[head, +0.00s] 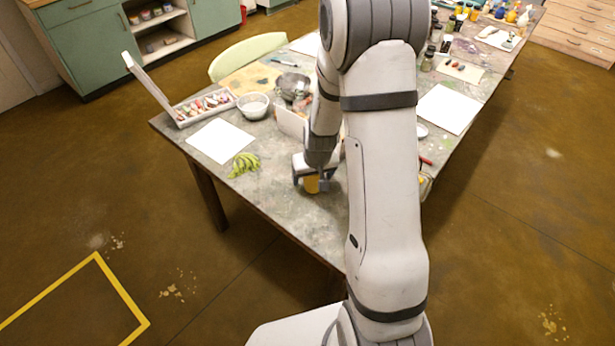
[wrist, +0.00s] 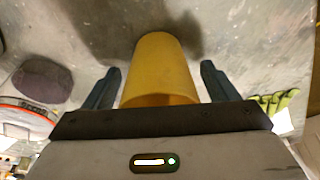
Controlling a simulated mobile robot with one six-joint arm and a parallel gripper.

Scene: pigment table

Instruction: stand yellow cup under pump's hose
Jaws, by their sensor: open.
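The yellow cup (head: 312,185) is on the grey work table, near its front edge. My gripper (head: 310,178) is down at the cup in the head view. In the wrist view the yellow cup (wrist: 160,70) lies between the two dark fingers, which are apart with a visible gap on each side. The fingers are not closed on it. I cannot make out the pump or its hose; my arm hides part of the table. A small item with red and yellow parts (head: 425,180) shows partly behind my arm, too small to tell.
In the wrist view a dark rounded thing (wrist: 42,80) is at left.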

